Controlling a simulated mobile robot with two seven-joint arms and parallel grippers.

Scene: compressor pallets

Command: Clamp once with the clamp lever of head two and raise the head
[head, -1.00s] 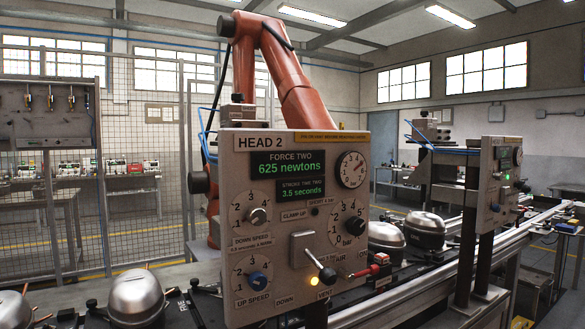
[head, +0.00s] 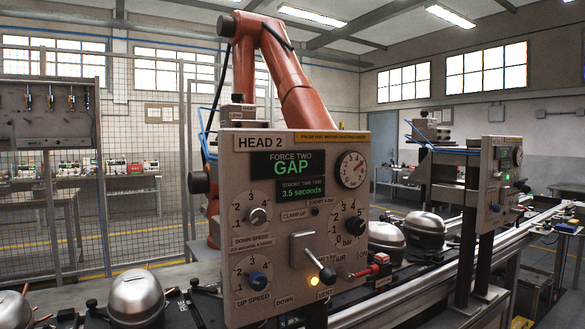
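The head two panel (head: 292,215) is a grey upright plate labelled HEAD 2. Its force display (head: 290,164) reads GAP in green. The stroke time display (head: 301,188) reads 3.5 seconds. An amber lamp (head: 314,281) is lit beside the knob. A round pressure gauge (head: 352,170) sits at the upper right. Neither of my grippers is in view.
Dials for down speed (head: 257,216), up speed (head: 258,281) and bar (head: 355,226) surround the lever. A red-handled valve (head: 380,260) sticks out at the panel's lower right. Silver compressors (head: 137,298) stand on both sides. A second panel (head: 501,180) stands at right.

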